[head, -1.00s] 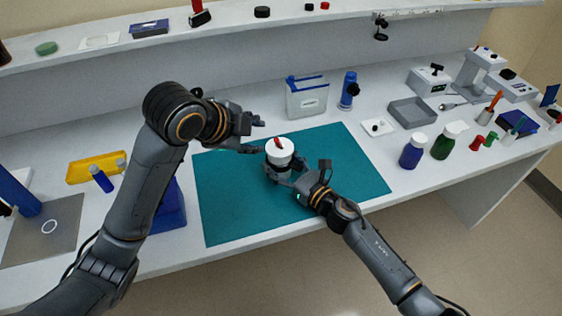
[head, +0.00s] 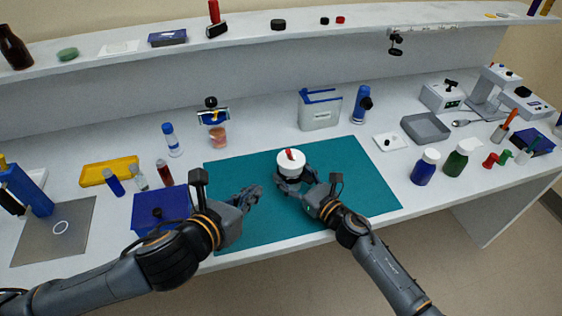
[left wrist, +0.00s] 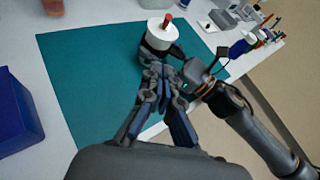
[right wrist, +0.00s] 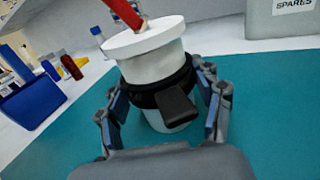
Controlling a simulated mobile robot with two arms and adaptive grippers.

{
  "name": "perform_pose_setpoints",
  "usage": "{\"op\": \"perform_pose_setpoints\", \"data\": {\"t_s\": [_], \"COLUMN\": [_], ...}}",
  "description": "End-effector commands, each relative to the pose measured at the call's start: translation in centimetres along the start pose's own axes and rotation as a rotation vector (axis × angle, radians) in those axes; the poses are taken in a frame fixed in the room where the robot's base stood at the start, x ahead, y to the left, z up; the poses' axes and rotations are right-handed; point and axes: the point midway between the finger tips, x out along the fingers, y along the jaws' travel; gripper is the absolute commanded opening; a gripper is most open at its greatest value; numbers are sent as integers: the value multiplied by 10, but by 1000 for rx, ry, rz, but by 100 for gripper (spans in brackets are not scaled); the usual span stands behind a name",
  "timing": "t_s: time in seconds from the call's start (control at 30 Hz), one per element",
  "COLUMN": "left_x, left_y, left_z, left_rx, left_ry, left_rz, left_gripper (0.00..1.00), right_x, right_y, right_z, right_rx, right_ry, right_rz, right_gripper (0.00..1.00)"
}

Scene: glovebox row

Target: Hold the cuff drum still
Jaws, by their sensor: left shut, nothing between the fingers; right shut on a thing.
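The cuff drum (head: 290,163) is a white cylinder with a wider white top, a dark band round its body and a red piece on top. It is over the teal mat (head: 240,220); the right wrist view shows the drum (right wrist: 150,62) close up, with a black block on the band. My right gripper (head: 294,184) is shut on the drum, fingers on either side of its body. My left gripper (head: 254,194) is shut and empty, apart from the drum, to its lower left over the mat. The drum also shows beyond its fingers in the left wrist view (left wrist: 160,40).
A blue box (head: 160,212) stands left of the mat, close to my left arm. A small jar (head: 217,137) under a clamp and a white-and-blue container (head: 320,110) stand behind the mat. Blue (head: 425,167) and green bottles stand to the right. The mat's right part is clear.

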Motion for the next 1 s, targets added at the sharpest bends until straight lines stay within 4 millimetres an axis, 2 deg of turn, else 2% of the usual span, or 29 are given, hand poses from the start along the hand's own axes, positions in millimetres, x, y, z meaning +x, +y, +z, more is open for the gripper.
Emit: {"op": "perform_pose_setpoints", "data": {"t_s": [0.33,0.47,0.63,0.97,1.0], "left_x": [-2,4,29,99,105], "left_y": [-1,-1,-2,-2,-2], "left_z": [-1,-1,-1,0,5], "left_rx": [25,23,21,20,20], "left_ry": [-3,-3,-3,-3,-6], "left_rz": [-6,-6,-5,-5,-5], "left_gripper": [0,0,0,0,0], "right_x": [0,0,0,0,0], "right_y": [0,0,0,0,0], "right_z": [0,0,0,0,0], "right_rx": [0,0,0,0,0], "right_ry": [0,0,0,0,0], "right_rz": [0,0,1,0,0], "right_gripper": [30,30,30,30,30]}}
